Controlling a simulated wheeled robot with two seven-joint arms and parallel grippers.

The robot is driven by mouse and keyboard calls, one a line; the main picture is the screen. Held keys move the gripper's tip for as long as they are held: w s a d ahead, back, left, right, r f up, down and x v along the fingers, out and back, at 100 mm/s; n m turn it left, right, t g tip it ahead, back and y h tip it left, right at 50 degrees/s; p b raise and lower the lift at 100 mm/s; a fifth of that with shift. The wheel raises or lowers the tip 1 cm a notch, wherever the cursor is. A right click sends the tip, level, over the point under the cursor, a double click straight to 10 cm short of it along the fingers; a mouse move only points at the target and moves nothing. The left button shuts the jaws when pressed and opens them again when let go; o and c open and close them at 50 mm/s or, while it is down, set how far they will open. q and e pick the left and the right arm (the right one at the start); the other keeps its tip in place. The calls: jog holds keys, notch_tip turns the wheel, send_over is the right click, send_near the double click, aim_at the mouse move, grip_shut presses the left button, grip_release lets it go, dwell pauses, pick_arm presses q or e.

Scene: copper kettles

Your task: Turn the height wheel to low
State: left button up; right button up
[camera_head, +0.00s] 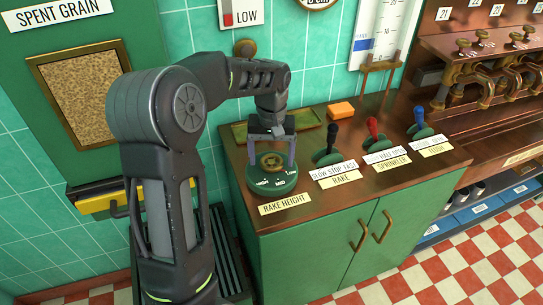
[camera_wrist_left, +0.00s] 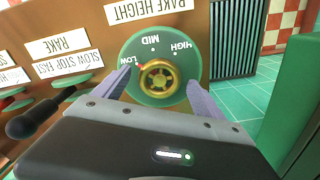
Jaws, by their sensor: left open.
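The brass height wheel (camera_head: 272,160) sits on a round green dial (camera_head: 283,187) at the cabinet's left end, above the label RAKE HEIGHT (camera_head: 283,204). In the left wrist view the wheel (camera_wrist_left: 157,79) shows close up, with LOW, MID and HIGH on the dial (camera_wrist_left: 152,44). A small red mark at the wheel's edge is beside LOW. My left gripper (camera_head: 272,164) points down over the dial. Its open fingers stand on either side of the wheel, also in the wrist view (camera_wrist_left: 160,80); I cannot tell whether they touch it. My right gripper is out of view.
Rake (camera_head: 331,142), sprinkler (camera_head: 374,129) and flush (camera_head: 419,117) levers stand to the right on the cabinet top. An orange block (camera_head: 341,110) and a shallow tray (camera_head: 280,124) lie behind. A wall gauge marked LOW (camera_head: 242,14) hangs above. A spent grain hatch (camera_head: 80,90) is at left.

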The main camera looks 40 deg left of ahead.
aim_at(271, 161)
pick_arm(q)
notch_tip(271, 161, up, 8)
jog(key=shift+f+b, duration=0.1)
jog(key=shift+b, duration=0.25)
dwell(0.5)
